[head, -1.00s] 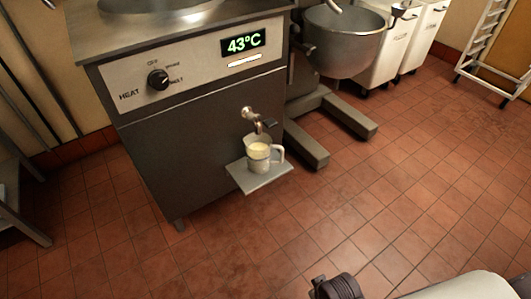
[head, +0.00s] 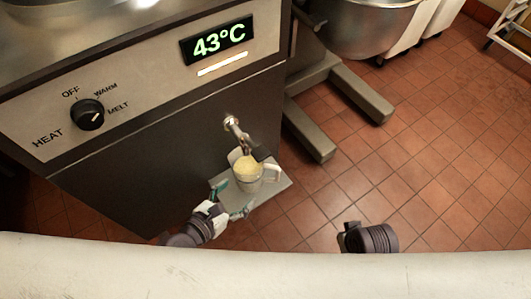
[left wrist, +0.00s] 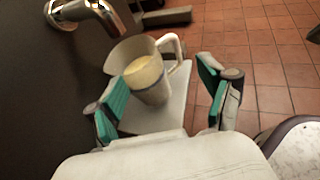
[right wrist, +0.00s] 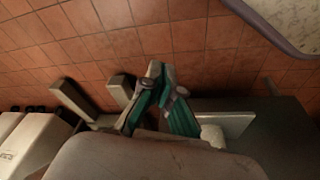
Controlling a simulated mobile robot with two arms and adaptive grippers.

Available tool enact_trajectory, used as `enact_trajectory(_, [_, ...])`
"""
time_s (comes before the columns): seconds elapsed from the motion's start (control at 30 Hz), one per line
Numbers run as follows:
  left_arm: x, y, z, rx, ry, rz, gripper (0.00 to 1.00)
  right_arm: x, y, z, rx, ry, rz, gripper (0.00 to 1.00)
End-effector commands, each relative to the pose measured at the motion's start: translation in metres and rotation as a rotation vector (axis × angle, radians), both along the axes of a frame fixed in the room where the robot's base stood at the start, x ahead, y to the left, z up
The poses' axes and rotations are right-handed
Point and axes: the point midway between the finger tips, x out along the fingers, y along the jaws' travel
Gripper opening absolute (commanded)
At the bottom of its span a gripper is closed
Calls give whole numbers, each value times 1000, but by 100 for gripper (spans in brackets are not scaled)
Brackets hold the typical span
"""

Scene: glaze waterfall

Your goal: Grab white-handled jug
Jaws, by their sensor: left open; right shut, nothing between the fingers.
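The white-handled jug (head: 247,178) stands upright on a small grey shelf (head: 272,190) under the tap. It is translucent with pale yellow contents, and its white handle points right. My left gripper (head: 228,201) is open just in front of the jug. In the left wrist view the jug (left wrist: 150,92) shows beyond and between the open green-padded fingers (left wrist: 160,94), not gripped. My right gripper (right wrist: 158,85) is shut and empty in the right wrist view; in the head view only its dark wrist part shows clearly, out over the floor to the right.
A metal tap (head: 233,126) sticks out from the dark machine front close above the jug. The machine has a heat knob (head: 88,115) and a display (head: 218,40) reading 43°C. Grey mixer legs (head: 362,92) stand behind right. The tiled floor (head: 440,170) at right is clear.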

Motion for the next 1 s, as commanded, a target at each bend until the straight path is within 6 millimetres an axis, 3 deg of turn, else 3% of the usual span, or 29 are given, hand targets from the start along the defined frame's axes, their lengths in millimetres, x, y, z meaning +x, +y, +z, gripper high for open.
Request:
enact_trajectory(0.17, [18, -11, -8, -29, 6, 15, 80, 0, 1, 14, 3, -11, 0, 0])
enact_trajectory(0.4, [53, -34, -26, -24, 6, 13, 80, -5, 0, 49, 4, -30, -4, 0])
enact_trajectory(0.67, [69, -44, -34, -22, 7, 12, 80, -10, -1, 69, 4, -38, -5, 0])
enact_trajectory(0.83, [90, -57, -44, -23, 6, 11, 80, -17, -3, 90, 5, -51, -6, 0])
enact_trajectory(1.0, [105, -67, -51, -22, 7, 12, 80, -17, -3, 81, 4, -47, -6, 0])
